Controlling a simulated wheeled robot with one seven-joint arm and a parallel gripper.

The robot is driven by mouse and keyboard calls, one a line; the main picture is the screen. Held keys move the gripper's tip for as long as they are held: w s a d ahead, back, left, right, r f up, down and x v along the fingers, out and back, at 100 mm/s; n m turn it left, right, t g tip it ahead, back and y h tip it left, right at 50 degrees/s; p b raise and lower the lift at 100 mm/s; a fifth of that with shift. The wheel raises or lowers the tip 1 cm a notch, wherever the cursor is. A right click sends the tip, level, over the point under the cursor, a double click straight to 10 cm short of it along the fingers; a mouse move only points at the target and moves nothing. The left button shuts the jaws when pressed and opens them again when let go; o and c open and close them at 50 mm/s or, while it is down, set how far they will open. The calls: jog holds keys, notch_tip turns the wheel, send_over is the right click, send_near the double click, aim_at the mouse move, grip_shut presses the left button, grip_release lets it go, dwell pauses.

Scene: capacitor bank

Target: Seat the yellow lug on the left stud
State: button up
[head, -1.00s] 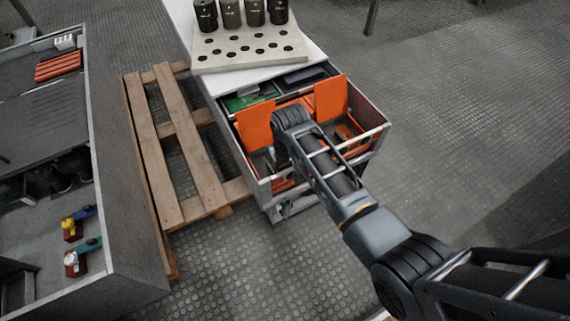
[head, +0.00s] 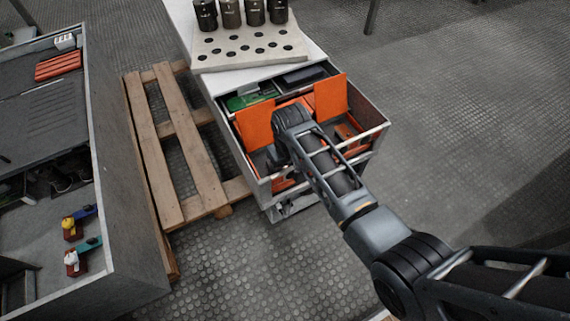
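A small yellow piece (head: 68,223) sits on a red block with a blue tab, inside the grey cabinet at the lower left. I cannot tell at this size whether it is the yellow lug. Beside it, nearer the front, is a similar red block (head: 73,266) with a white top and a teal tab. I cannot make out the left stud. My gripper (head: 274,160) is low at the open drawer, between two upright orange panels. My wrist hides most of it, so its fingers and anything between them do not show.
The open drawer (head: 372,120) holds orange panels, a green board (head: 250,98) and a dark box (head: 304,77). Above it, a perforated pale block (head: 225,48) and several dark cylinders stand on the white top. A wooden pallet (head: 165,140) lies left. The floor at right is clear.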

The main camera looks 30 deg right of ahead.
jog(key=shift+a, duration=0.15)
jog(key=shift+s+r+p, duration=0.15)
jog(key=shift+r+p, duration=0.45)
jog(key=shift+r, duration=0.7)
jog(key=shift+s+r+p, duration=0.2)
jog(key=shift+r+p, duration=0.4)
jog(key=shift+r, duration=0.65)
jog(key=shift+s+r+p, duration=0.15)
jog(key=shift+r+p, duration=0.45)
jog(key=shift+r, duration=0.7)
